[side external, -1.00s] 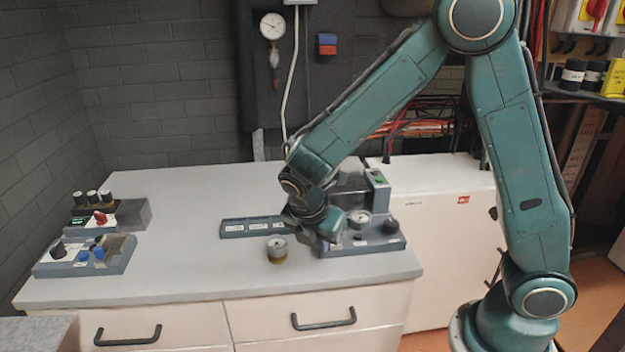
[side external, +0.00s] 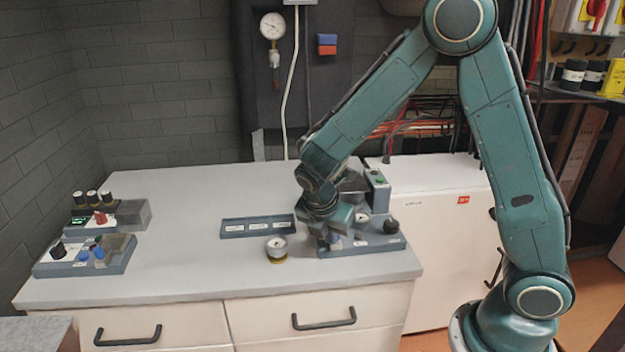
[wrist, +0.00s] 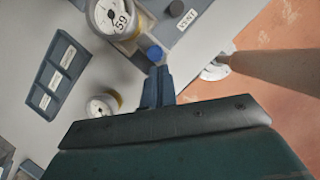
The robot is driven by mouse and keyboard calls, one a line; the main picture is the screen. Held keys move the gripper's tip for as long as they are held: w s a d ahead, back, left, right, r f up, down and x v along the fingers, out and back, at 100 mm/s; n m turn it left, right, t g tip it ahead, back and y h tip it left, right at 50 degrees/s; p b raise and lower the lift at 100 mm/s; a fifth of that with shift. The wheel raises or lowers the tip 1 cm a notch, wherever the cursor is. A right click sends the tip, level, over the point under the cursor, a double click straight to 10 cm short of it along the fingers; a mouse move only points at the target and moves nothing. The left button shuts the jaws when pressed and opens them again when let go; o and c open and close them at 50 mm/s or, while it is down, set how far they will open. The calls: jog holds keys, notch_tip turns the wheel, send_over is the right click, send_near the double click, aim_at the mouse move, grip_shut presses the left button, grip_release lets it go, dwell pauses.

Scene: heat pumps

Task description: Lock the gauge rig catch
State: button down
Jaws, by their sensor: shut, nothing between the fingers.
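The gauge rig (side external: 362,248) is a slate-blue base at the right front of the worktop. It carries a round dial gauge (wrist: 115,16), a black knob labelled VENT (wrist: 176,8) and an upright box with a green button (side external: 378,180). My gripper (side external: 333,241) is low over the rig's left part. In the wrist view its fingers (wrist: 157,70) are shut and empty, with the tips right at a small blue knob (wrist: 155,53) on the rig. I cannot tell whether they touch it. My gripper and wrist hide part of the rig; which part is the catch is not clear.
A loose round gauge (side external: 277,248) stands on the worktop just left of the rig. A low labelled tray (side external: 240,234) lies behind it. Two control units, a rear one (side external: 130,214) and a front one (side external: 112,264), stand at the far left. The worktop between is clear.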

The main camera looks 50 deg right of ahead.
jog(key=shift+w+d, duration=0.35)
jog(key=shift+d, duration=0.25)
jog(key=shift+w+d, duration=0.35)
jog(key=shift+d, duration=0.2)
jog(key=shift+a, duration=0.65)
jog(key=a, duration=0.4)
jog(key=shift+s+a+r, duration=0.1)
jog(key=shift+s+r, duration=0.2)
jog(key=shift+r, duration=0.05)
jog(key=v, duration=0.9)
jog(key=shift+s+r, duration=0.15)
jog(key=shift+r, duration=0.1)
